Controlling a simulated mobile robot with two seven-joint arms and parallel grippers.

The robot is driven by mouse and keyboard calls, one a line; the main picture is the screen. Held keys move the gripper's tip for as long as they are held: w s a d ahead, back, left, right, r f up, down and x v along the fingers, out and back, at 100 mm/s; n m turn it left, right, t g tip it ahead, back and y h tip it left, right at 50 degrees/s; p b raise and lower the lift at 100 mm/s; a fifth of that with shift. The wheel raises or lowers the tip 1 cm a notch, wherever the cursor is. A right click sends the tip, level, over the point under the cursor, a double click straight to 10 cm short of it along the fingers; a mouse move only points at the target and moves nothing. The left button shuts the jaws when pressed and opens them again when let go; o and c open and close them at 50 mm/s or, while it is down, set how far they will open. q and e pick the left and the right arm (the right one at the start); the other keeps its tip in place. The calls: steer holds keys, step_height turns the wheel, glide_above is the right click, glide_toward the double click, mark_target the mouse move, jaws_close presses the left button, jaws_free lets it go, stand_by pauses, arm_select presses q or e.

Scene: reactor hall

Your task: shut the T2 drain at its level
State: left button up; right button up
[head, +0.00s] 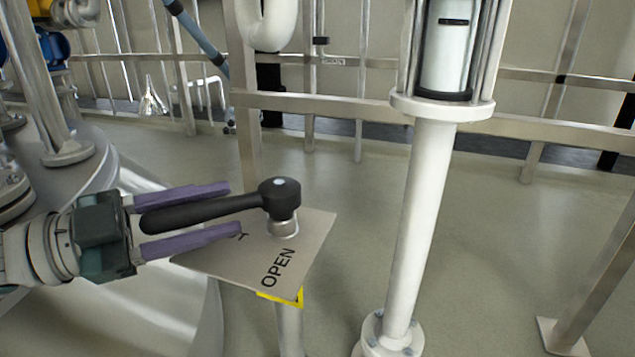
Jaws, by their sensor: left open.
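A black lever handle (205,213) with a round hub (280,197) sits on a metal stem above a beige plate (300,240). The plate carries the word OPEN on its near right part; other lettering is mostly hidden behind a finger. The lever points left from the hub. My left gripper (232,208) comes in from the left with its two purple fingers apart, one on the far side and one on the near side of the lever. The lever lies between them; I cannot tell whether either finger touches it. My right gripper is not in view.
A white column (420,220) with a sight glass (447,50) at its top stands right of the plate. A large metal vessel (110,190) is at the left. Rails and pipes (330,105) run behind. The floor (520,240) at right is open, apart from a slanted post (600,280).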

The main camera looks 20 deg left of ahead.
arm_select(q)
steer(key=shift+o, duration=0.6)
steer(key=shift+r, duration=0.1)
step_height(320, 180, up, 20)
steer(key=p, duration=1.4)
steer(key=shift+p, duration=0.4)
